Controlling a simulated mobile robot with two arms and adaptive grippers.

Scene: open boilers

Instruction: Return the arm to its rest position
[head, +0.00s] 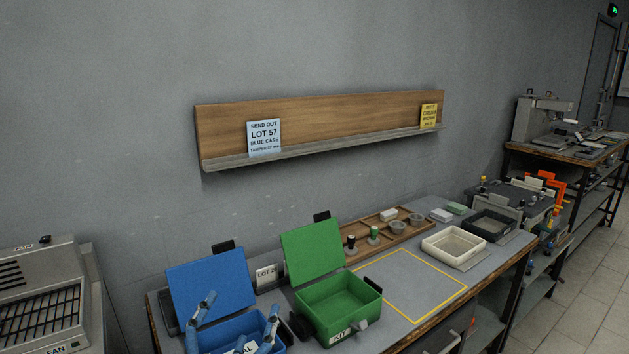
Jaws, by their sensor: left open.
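My left gripper (241,306) shows at the bottom left, in front of the open blue case (246,325). Its two blue fingers are spread wide, with nothing visible between them. They cover part of the case and its label; whether they touch the case I cannot tell. The case's blue lid (210,283) stands raised behind. The rest of the left arm is below the picture edge. My right gripper is not in view.
An open green case (338,306) stands right of the blue one. A wooden tray (408,234) with small parts and a cream bin (454,246) are farther right. A yellow-outlined area (410,282) is bare. A wall shelf (320,127) hangs above.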

